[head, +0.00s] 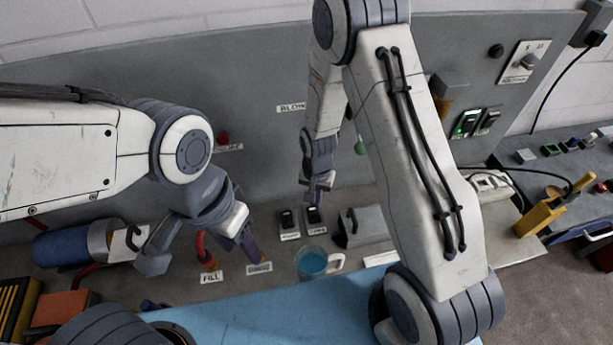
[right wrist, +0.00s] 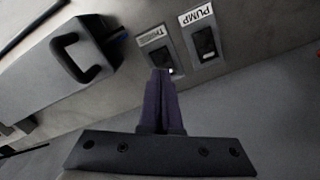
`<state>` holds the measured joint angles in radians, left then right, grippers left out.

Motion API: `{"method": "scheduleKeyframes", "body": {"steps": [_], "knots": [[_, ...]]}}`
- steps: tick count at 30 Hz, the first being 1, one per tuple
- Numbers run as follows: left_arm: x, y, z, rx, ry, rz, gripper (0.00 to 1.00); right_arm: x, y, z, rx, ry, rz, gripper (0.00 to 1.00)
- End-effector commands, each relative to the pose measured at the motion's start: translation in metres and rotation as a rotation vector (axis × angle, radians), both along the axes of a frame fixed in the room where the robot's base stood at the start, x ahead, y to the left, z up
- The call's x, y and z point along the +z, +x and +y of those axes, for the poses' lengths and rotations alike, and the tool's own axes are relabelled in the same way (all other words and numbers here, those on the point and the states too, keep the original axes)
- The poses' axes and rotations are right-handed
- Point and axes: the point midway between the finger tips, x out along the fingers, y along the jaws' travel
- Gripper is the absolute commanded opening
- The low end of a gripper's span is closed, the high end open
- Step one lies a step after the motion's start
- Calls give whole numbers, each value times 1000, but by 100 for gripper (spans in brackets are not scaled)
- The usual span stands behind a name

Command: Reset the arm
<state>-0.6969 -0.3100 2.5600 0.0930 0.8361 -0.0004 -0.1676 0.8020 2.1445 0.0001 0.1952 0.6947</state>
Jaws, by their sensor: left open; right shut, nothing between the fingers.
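My left gripper (head: 200,252) is open, with its two fingers spread wide, near the red curved handle above the FILL label (head: 211,277). My right gripper (head: 318,196) is shut and empty, pointing down just above two black switches (head: 301,216). In the right wrist view its closed fingertips (right wrist: 161,76) appear close to the switch with a partly hidden label (right wrist: 157,42). The switch labelled PUMP (right wrist: 206,43) lies beside it. I cannot tell whether the fingertips touch anything.
A clear mug of blue liquid (head: 312,264) stands right of the FILL label. A grey box with a handle (head: 362,226) stands right of the switches; its handle also shows in the right wrist view (right wrist: 82,60). A blue cylinder (head: 70,245) lies at left. A grey panel (head: 255,95) stands behind.

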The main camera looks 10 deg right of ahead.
Motion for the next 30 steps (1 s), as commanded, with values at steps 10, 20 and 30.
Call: {"method": "scheduleKeyframes", "body": {"steps": [10, 20, 30], "knots": [[-10, 0, 0, -7, 0, -1, 50, 14, -3, 13, 71, 3, -10, 0], [-59, 0, 0, -3, 0, 0, 50, 100, -76, 75, 576, 30, -37, 0], [-96, 0, 0, 1, 0, 0, 50, 140, -185, 84, 1061, 70, -52, 0]]}}
